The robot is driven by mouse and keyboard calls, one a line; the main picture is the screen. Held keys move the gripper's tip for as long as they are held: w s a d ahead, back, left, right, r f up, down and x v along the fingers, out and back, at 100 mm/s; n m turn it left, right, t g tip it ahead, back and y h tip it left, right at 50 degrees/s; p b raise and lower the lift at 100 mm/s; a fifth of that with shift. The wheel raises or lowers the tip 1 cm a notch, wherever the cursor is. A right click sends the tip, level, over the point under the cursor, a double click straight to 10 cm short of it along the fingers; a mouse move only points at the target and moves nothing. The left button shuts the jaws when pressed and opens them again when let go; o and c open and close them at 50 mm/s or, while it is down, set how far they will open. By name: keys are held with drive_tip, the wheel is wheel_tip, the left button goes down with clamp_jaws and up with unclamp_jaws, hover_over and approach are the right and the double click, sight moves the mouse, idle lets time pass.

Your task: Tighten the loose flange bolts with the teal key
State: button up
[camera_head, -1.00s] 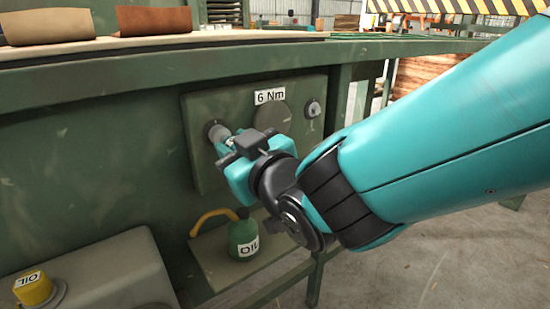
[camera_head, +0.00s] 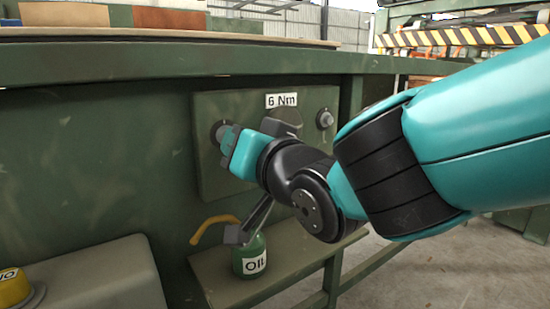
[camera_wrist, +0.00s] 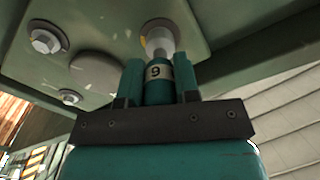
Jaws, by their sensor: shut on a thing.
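My gripper (camera_wrist: 159,88) is shut on the teal key (camera_wrist: 158,92), which carries a label "9". The key's pale grey socket end points at the flange plate (camera_wrist: 115,20) and meets a round washer-like seat (camera_wrist: 151,30); the bolt head there is hidden. In the head view my gripper (camera_head: 230,147) is at the left side of the plate (camera_head: 210,180), under the "6 Nm" label (camera_head: 281,100). One bolt (camera_head: 325,119) shows at the plate's right. The wrist view shows two uncovered bolts, a larger one (camera_wrist: 47,39) and a smaller-looking one (camera_wrist: 69,97).
A grey housing with a yellow cap (camera_head: 14,288) is at lower left. The bench edge (camera_head: 130,62) overhangs above. Open floor lies at right.

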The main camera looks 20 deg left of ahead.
drive_tip(key=shift+d+r, duration=0.1)
drive_tip(key=shift+b+v, duration=0.65)
drive_tip(key=shift+v, duration=0.5)
drive_tip(key=shift+b+v, duration=0.4)
drive_tip(key=shift+v, duration=0.7)
drive_tip(key=shift+s, duration=0.1)
drive_tip(key=shift+b+v, duration=1.45)
drive_tip(key=shift+v, duration=3)
